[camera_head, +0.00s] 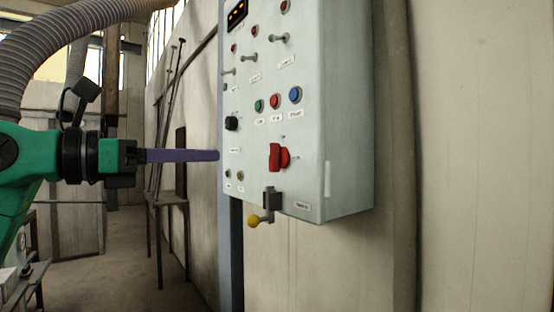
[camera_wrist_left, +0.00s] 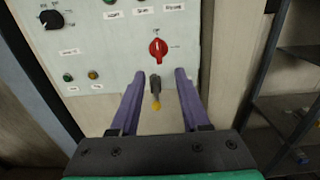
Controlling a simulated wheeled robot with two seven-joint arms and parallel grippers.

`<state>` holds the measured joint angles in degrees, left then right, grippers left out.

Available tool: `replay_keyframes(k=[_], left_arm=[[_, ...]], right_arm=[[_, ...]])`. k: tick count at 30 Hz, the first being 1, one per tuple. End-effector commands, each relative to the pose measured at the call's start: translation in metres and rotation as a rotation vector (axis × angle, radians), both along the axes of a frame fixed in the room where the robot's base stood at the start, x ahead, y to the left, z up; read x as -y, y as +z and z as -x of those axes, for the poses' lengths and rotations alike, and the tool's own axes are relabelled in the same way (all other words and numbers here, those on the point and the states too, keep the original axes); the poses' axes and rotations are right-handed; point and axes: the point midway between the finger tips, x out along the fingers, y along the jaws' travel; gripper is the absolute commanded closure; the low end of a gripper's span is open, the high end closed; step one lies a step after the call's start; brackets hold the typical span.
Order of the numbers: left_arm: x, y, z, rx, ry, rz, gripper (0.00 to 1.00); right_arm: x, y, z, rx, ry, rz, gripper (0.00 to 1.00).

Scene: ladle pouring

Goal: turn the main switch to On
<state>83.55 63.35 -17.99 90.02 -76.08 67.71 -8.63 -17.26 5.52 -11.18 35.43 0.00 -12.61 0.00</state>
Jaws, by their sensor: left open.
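The main switch is the large red rotary knob (camera_head: 278,156) low on the grey control panel (camera_head: 345,130). It also shows in the left wrist view (camera_wrist_left: 158,49), its grip standing about upright; its small markings are too blurred to read. My left gripper (camera_head: 218,155) points at the panel from the left in the head view, with its purple fingers apart. In the left wrist view its open fingers (camera_wrist_left: 158,75) have nothing between their tips, and the knob lies beyond them, slightly above the gap. The gripper does not touch the knob. My right gripper is not in view.
A yellow-tipped lever (camera_head: 254,219) hangs under the panel's lower edge; it also shows between the fingers in the left wrist view (camera_wrist_left: 155,103). A black dial (camera_head: 232,123), coloured push buttons (camera_head: 275,101) and toggle levers surround the knob. A metal shelf (camera_wrist_left: 290,110) stands at the right.

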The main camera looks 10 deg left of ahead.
Motion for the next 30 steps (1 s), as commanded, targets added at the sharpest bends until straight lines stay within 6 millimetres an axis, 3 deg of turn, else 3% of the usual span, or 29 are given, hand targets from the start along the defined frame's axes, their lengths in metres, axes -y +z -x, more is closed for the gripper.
replay_keyframes(k=[3, 6, 13, 18, 25, 28, 29, 30], left_arm=[[0.019, 0.005, -0.021, -0.002, -0.007, 0.002, 0.54], [0.037, 0.006, -0.043, -0.002, -0.008, 0.004, 0.54], [0.072, 0.005, -0.085, -0.002, -0.007, 0.007, 0.54], [0.082, 0.002, -0.098, -0.001, -0.005, 0.006, 0.54], [0.083, 0.001, -0.099, 0.000, -0.004, 0.005, 0.54], [0.083, 0.001, -0.099, 0.001, -0.005, 0.006, 0.92], [0.083, 0.001, -0.099, 0.000, -0.005, 0.005, 1.00], [0.083, 0.001, -0.099, 0.000, -0.005, 0.005, 1.00]], right_arm=[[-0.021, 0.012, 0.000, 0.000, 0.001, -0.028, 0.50], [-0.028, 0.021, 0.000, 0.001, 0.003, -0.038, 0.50], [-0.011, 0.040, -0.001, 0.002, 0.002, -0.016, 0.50], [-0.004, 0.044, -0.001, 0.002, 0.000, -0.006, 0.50], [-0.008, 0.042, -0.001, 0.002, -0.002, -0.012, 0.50], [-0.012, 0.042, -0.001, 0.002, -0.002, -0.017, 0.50], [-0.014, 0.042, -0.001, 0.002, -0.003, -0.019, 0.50], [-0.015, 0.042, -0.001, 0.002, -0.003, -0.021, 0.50]])
